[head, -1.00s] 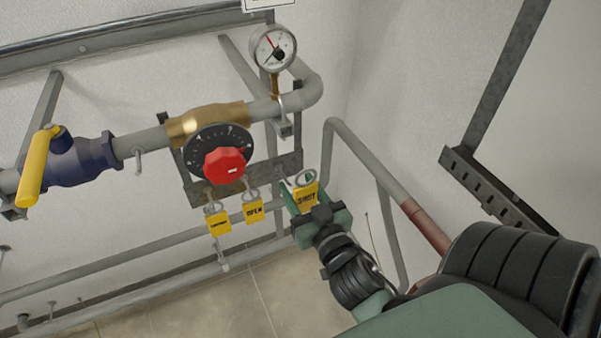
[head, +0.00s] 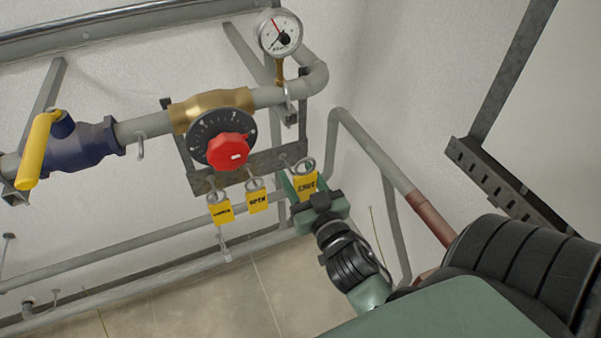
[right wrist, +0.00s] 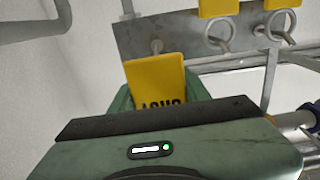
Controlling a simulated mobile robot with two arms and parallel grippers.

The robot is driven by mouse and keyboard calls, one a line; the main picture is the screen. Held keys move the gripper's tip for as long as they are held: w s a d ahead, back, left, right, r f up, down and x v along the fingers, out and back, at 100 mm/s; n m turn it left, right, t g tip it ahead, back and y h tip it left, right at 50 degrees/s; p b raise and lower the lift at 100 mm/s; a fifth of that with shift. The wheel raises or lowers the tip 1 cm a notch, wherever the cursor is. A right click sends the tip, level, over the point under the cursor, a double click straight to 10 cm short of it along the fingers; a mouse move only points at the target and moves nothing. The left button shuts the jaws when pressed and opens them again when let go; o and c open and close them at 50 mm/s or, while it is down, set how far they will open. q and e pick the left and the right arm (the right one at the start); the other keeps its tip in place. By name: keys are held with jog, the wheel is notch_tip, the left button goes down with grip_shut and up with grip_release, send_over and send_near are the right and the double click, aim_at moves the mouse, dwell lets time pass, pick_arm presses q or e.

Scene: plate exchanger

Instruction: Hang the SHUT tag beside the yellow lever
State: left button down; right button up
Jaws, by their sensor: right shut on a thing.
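The yellow SHUT tag (head: 305,185) with its metal ring (head: 304,167) is between the fingers of my right gripper (head: 309,194), at the right end of the grey peg rack (head: 262,166). In the right wrist view the tag (right wrist: 157,80) stands up from the shut jaws, with a rack peg (right wrist: 156,46) just behind its top edge. I cannot tell whether the ring is on that peg. The yellow lever (head: 38,150) is far left, on a dark blue valve (head: 85,158). A small grey hook (head: 140,146) sits on the pipe right of that valve. My left gripper is not in view.
The OPEN tag (head: 257,200) and another yellow tag (head: 220,211) hang from the rack, left of my gripper. A red knob (head: 228,151) on a black dial stands out above them. A gauge (head: 280,33) and grey pipes surround the rack.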

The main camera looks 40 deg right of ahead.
jog(key=w+f+b, duration=0.1)
jog(key=w+f, duration=0.1)
jog(key=w+d+f+b, duration=0.1)
jog(key=w+f+b, duration=0.1)
jog(key=w+f, duration=0.1)
jog(key=shift+d+f, duration=0.1)
dwell(1.8)
jog(key=shift+f+b, duration=0.35)
jog(key=shift+b, duration=0.2)
jog(key=shift+w+f, duration=0.1)
jog(key=shift+c, duration=0.6)
jog(key=shift+w+d+f+b, duration=0.2)
jog(key=shift+w+f, duration=0.1)
jog(key=shift+w, duration=0.15)
jog(key=shift+w+d+f+b, duration=0.15)
jog(key=shift+w+f, duration=0.1)
jog(key=shift+w, duration=0.2)
grip_shut()
jog(key=shift+a, duration=0.1)
jog(key=shift+w+f+b, duration=0.1)
jog(key=shift+f+b, duration=0.05)
jog(key=shift+b, duration=0.15)
